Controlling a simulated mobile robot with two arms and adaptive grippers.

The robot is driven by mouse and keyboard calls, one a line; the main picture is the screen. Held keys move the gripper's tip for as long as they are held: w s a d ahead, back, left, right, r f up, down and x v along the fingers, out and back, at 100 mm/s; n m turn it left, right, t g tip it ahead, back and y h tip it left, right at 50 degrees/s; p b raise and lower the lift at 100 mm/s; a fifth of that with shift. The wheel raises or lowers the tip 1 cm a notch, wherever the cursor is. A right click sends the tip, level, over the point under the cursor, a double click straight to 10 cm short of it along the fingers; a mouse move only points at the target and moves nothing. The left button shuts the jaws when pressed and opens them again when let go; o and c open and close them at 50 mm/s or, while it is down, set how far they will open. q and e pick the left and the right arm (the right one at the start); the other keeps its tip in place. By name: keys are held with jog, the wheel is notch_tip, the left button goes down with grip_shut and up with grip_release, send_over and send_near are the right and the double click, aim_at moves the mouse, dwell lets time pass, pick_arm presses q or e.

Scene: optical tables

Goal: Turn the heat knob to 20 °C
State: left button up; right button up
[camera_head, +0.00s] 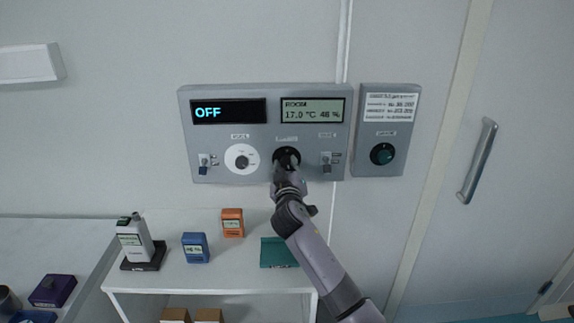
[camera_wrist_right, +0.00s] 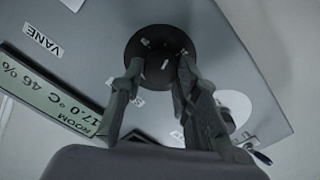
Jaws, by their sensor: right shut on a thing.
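A grey control panel (camera_head: 265,180) is mounted on the wall. A round black knob (camera_head: 286,152) sits at its lower middle, below a label too small to read in the head view. The black knob also shows in the right wrist view (camera_wrist_right: 150,38). My right gripper (camera_head: 287,166) is shut on this knob, with one finger on each side of it in the right wrist view (camera_wrist_right: 160,68). The gripper hides part of the knob and its scale. The room display (camera_head: 311,111) reads 17.0 °C and 46 %. The left display (camera_head: 228,111) reads OFF. My left gripper is not in view.
A white dial (camera_head: 241,159) and toggle switches (camera_head: 203,164) (camera_head: 326,162) flank the knob.

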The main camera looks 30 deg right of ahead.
jog(key=n+p, duration=0.2)
jog(key=n, duration=0.4)
jog(key=shift+n, duration=0.3)
jog(key=n+p, duration=0.2)
jog(key=n, duration=0.3)
jog(key=shift+f+p, duration=0.1)
jog(key=shift+p, duration=0.2)
jog(key=o, duration=1.2)
jog(key=v, duration=1.2)
